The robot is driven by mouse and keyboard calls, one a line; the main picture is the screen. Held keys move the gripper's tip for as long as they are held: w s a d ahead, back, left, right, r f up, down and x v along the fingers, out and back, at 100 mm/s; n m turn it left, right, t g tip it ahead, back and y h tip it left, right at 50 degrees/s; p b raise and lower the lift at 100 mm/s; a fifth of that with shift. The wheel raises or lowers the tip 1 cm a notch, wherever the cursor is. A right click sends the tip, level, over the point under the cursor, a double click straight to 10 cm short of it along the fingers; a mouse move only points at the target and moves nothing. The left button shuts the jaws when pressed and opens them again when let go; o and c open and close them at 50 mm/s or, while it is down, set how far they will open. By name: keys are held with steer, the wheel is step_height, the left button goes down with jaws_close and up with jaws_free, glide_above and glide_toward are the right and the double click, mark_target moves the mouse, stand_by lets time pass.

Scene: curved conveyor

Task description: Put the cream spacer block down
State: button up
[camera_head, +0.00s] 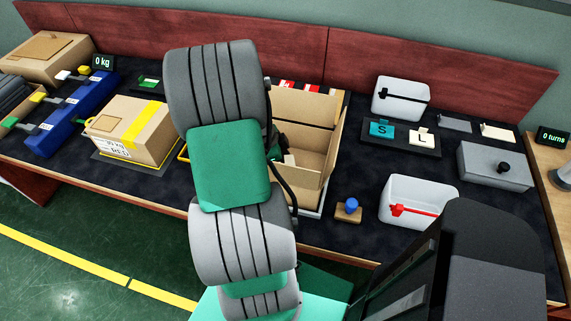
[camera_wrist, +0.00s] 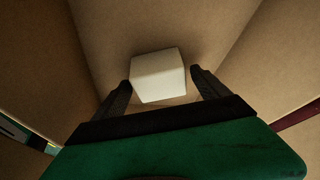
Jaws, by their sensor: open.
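The cream spacer block (camera_wrist: 158,75) shows in the wrist view inside the open cardboard box (camera_head: 323,153), and it appears to lie on the box floor. My gripper (camera_wrist: 162,80) is open, with one dark finger on each side of the block. There is a small gap at the right finger; I cannot tell whether the left finger touches. In the head view my arm hides most of the gripper and the left part of the box.
A taped carton (camera_head: 130,130) stands to the left, beyond my arm. A blue-knobbed stamp (camera_head: 349,208) and a white bin with a red latch (camera_head: 418,200) are right of the box. The box walls (camera_wrist: 215,35) rise close around my gripper.

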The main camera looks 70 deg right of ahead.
steer(key=v, duration=1.2)
steer(key=shift+a+r, duration=0.1)
